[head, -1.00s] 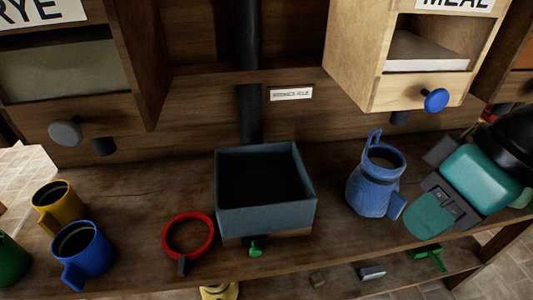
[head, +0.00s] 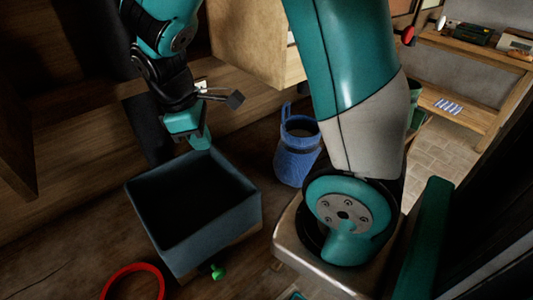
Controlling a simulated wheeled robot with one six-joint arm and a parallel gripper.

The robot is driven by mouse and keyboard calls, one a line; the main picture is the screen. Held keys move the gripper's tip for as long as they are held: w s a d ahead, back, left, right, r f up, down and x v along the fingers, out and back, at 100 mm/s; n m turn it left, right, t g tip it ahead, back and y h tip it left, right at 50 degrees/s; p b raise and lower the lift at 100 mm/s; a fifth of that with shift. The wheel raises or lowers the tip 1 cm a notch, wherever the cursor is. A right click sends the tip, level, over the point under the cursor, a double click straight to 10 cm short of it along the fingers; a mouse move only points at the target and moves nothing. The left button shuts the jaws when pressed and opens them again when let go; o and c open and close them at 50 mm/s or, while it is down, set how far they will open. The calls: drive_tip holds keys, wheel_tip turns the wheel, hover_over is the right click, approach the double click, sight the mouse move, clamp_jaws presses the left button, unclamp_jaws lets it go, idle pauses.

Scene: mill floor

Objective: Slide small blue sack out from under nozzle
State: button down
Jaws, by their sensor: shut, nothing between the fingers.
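The small blue sack (head: 297,150) stands upright on the bench, with an open dark mouth, a loop at its rim and my arm close by on its right. The nozzle does not show now; my upper arm covers part of the pale wooden hopper (head: 262,50) above the sack. My gripper (head: 235,99) is shut and empty. It hangs above the bench behind the grey-blue bin, up and left of the sack in the picture, and apart from it.
A red ring-shaped thing (head: 134,283) lies at the bottom left. Bare bench shows between bin and sack. A wooden side table (head: 470,85) stands far right.

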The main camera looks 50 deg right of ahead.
drive_tip(key=d+f+h, duration=0.1)
drive_tip(key=d+f, duration=0.1)
drive_tip(key=w+d+f+g+h, duration=0.1)
drive_tip(key=d+f, duration=0.1)
drive_tip(key=d, duration=0.1)
drive_tip(key=d+f+n+g+h, duration=0.1)
drive_tip(key=d+f, duration=0.1)
drive_tip(key=d, duration=0.1)
drive_tip(key=shift+w+d+f+b, duration=0.1)
drive_tip(key=shift+w+d+b, duration=0.15)
drive_tip(key=shift+w+b, duration=0.15)
drive_tip(key=n+g+h, duration=0.1)
drive_tip(key=g+h, duration=0.1)
approach(279, 156)
drive_tip(key=p+x, duration=0.1)
drive_tip(key=x, duration=0.5)
drive_tip(key=shift+s, duration=0.2)
